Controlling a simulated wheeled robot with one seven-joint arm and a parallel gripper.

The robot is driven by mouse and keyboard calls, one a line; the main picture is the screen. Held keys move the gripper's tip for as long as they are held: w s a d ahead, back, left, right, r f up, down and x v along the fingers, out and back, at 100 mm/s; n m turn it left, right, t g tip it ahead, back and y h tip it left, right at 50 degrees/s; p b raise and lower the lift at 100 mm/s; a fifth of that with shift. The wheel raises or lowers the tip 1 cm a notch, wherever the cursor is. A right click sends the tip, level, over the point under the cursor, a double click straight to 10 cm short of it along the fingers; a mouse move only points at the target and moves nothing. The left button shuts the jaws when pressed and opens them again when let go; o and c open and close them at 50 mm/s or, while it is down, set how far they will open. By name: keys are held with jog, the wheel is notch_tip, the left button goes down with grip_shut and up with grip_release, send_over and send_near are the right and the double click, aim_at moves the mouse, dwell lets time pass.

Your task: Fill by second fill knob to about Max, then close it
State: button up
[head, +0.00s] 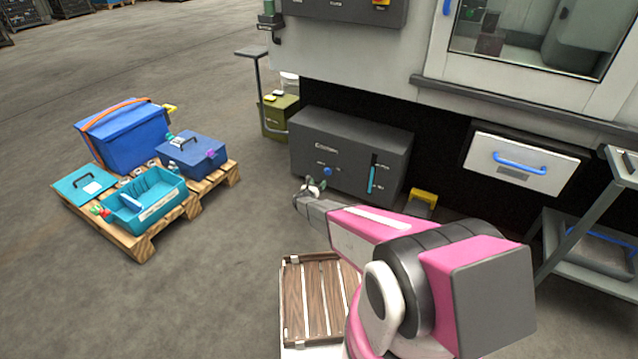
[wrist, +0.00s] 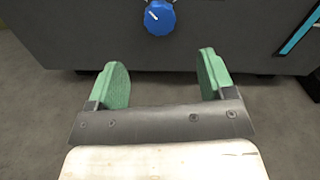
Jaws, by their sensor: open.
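A dark grey tank (head: 345,140) stands on the floor below the machine. A round blue knob (head: 327,171) sits on its front. The knob also shows at the top of the wrist view (wrist: 159,17), with a white pointer mark toward the upper left. A cyan vertical level gauge (head: 372,178) is to the knob's right, with small labels I cannot read surely; part of it shows in the wrist view (wrist: 298,30). My gripper (head: 313,186) is open and empty, its green fingers (wrist: 162,80) apart, below and short of the knob. No second knob is clearly visible.
A pallet (head: 145,245) with blue boxes and a teal tray is at the left. A wooden slatted crate (head: 305,300) lies near my arm. A yellow-topped item (head: 423,196) is right of the tank, and a grey shelf cart (head: 590,225) is at the right.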

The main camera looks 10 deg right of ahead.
aim_at(327, 172)
jog(key=w+d+m, duration=0.1)
jog(key=w+d, duration=0.1)
jog(key=w+d+m, duration=0.2)
jog(key=w, duration=0.1)
jog(key=w+d+m, duration=0.1)
jog(key=w+d, duration=0.1)
jog(key=w, duration=0.1)
jog(key=shift+w+m, duration=0.25)
jog(key=shift+m, duration=0.05)
dwell(0.6)
jog(key=c, duration=0.9)
